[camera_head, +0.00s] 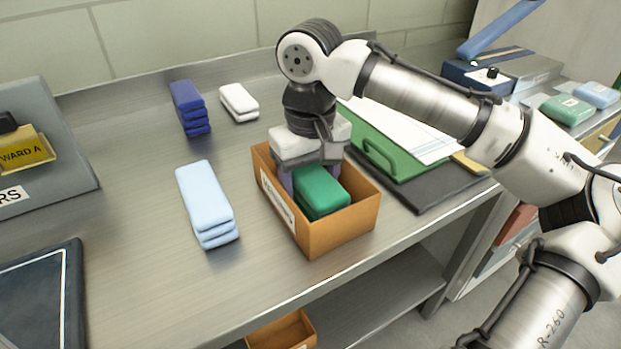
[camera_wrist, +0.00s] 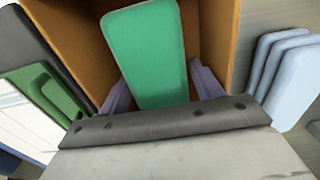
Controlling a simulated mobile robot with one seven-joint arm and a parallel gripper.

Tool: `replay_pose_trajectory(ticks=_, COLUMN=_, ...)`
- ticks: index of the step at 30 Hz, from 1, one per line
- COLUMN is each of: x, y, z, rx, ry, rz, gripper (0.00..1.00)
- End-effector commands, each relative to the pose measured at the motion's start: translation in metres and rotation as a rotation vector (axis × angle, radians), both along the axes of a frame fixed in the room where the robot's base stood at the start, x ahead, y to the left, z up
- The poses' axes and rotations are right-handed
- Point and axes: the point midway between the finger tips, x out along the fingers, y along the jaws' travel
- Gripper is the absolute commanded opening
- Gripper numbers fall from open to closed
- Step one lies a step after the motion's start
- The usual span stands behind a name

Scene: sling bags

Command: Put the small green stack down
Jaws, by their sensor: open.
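The small green stack (camera_head: 320,191) sits inside an orange-brown open box (camera_head: 345,228) on the metal bench. The wrist view also shows the green stack (camera_wrist: 146,52) between the box walls (camera_wrist: 222,40). My gripper (camera_head: 316,178) is over the box, its fingers reaching down into it. In the wrist view my gripper's two purple fingers (camera_wrist: 164,88) stand on either side of the stack's near end, apart from each other. The jaws are open. The stack's underside and the box floor beneath it are hidden.
Left of the box lies a light blue stack (camera_head: 205,200). Behind are a dark blue stack (camera_head: 189,108) and a white stack (camera_head: 239,102). A green clipboard (camera_head: 378,153) lies close on the right. A dark tray (camera_head: 40,300) is at front left.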

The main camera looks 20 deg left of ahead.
Motion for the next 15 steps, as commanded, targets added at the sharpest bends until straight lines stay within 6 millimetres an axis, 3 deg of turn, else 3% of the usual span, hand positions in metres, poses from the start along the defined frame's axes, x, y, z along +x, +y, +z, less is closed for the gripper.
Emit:
replay_pose_trajectory(ticks=5, x=0.000, y=0.000, z=0.010, rx=0.002, ry=-0.001, rz=0.000, gripper=0.65)
replay_pose_trajectory(ticks=15, x=0.000, y=0.001, z=0.080, rx=0.002, ry=0.000, rz=0.000, gripper=0.65)
